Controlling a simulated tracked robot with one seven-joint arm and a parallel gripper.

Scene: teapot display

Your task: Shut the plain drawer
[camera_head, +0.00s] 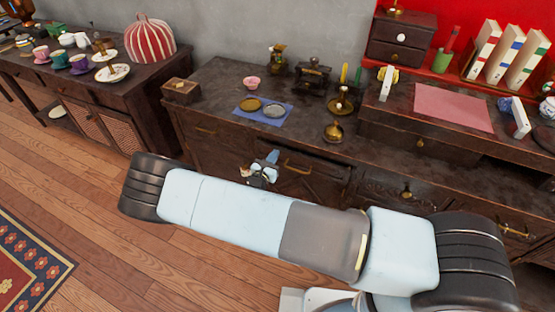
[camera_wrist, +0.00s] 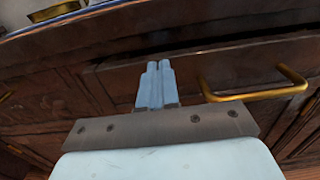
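A dark brown drawer with an unornamented front (camera_head: 318,173) and a brass bar handle (camera_head: 298,167) is in the cabinet below the counter. It stands partly out, with a dark gap above its front. In the wrist view the drawer front (camera_wrist: 215,68) fills the middle, with its handle (camera_wrist: 255,96) right of the fingers. My gripper (camera_head: 268,158) is at the left part of this front, left of the handle. In the wrist view my gripper (camera_wrist: 158,66) has its two fingers together with nothing between them. I cannot tell whether the fingertips touch the wood.
A carved drawer (camera_head: 385,188) with a brass knob is to the right. The counter above holds a blue mat (camera_head: 245,119) with dishes and a brass bell (camera_head: 333,132).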

